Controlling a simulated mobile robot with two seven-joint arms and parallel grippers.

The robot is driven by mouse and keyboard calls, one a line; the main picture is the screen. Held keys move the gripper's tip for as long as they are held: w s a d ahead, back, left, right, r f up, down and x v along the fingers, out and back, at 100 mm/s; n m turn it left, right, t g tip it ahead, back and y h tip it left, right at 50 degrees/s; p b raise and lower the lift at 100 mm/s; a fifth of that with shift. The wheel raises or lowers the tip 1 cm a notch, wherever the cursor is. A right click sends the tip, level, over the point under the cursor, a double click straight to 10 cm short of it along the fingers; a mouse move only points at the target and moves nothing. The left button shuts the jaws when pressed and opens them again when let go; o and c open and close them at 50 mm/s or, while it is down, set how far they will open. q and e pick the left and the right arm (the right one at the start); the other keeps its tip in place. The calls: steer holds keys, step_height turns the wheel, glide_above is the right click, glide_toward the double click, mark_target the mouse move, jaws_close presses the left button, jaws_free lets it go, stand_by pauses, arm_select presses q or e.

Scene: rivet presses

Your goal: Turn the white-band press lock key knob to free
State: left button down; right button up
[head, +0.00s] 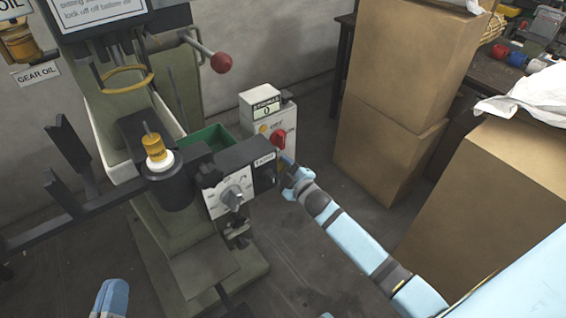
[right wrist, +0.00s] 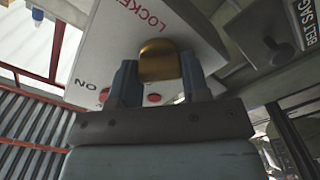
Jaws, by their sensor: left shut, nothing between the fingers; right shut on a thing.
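The green press (head: 165,245) stands left of centre in the head view, with a yellow cylinder and white ring (head: 158,163) at its middle. A light box (head: 270,130) with a red rotary switch (head: 278,139) is on its right side. In the right wrist view, a brass knob (right wrist: 158,62) sits on a pale panel (right wrist: 115,35) reading "LOCKE..." and "ON". My right gripper (right wrist: 157,82) is shut on this knob; it shows in the head view by the box's lower right (head: 291,172). The knob is hidden in the head view. My left fingers are not visible.
A grey dial panel (head: 232,190) and a red ball lever (head: 221,62) stick out near the box. Large cardboard boxes (head: 405,75) stand to the right. A workbench (head: 497,72) is at the back right.

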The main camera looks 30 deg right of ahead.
steer(key=shift+n, duration=1)
steer(key=n, duration=0.2)
steer(key=shift+f+n+p, duration=0.1)
steer(key=shift+n+p, duration=0.2)
steer(key=shift+p, duration=0.1)
steer(key=n, duration=0.3)
arm_select(q)
steer(key=shift+a+f+g+y, duration=0.2)
steer(key=shift+f+y, duration=0.05)
steer(key=shift+f, duration=0.3)
steer(key=shift+a+f+g+y, duration=0.15)
steer(key=shift+f+g+y, duration=0.1)
steer(key=shift+f, duration=0.3)
arm_select(e)
steer(key=shift+f, duration=0.1)
arm_select(q)
steer(key=shift+r, duration=0.15)
arm_select(e)
steer(key=shift+n, duration=0.4)
steer(key=o, duration=0.9)
